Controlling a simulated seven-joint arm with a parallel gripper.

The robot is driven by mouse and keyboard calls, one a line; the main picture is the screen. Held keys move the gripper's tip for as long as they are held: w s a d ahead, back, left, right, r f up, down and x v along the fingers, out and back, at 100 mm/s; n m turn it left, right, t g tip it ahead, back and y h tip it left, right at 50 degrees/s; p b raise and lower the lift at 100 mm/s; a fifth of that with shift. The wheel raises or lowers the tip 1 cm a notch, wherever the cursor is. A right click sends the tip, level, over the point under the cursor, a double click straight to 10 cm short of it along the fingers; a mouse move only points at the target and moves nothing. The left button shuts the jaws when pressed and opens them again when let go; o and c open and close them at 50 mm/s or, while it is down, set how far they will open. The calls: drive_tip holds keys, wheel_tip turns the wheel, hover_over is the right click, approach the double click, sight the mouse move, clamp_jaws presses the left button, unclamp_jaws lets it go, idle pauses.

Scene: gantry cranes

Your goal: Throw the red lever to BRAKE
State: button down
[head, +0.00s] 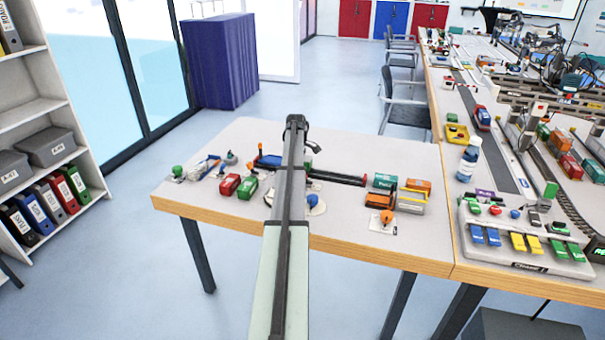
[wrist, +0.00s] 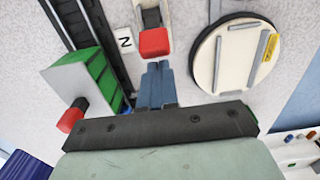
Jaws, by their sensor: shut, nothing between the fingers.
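In the wrist view a red block (wrist: 153,42) joins a dark grey part on a narrow cream base, like a lever's handle; a small card with the letter N (wrist: 125,40) lies to its left. No BRAKE mark is legible. My gripper (wrist: 157,66) is shut and empty, its blue-grey fingertips just below the red block in the picture; I cannot tell whether they touch. A second red knob (wrist: 70,119) on a black stem shows at the left. In the head view my own arm hides the gripper and the table beneath it.
A round cream disc (wrist: 204,62) with grey bars lies to the right. A green and white block (wrist: 75,80) and a dark track (wrist: 68,22) are to the left. In the head view, toy vehicles (head: 230,184) and containers (head: 379,201) stand either side of my arm.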

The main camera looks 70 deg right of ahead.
drive_tip(key=shift+s, duration=0.2)
drive_tip(key=shift+s, duration=1.6)
drive_tip(key=shift+w, duration=0.65)
drive_tip(key=shift+r, duration=0.1)
drive_tip(key=shift+r, duration=3.45)
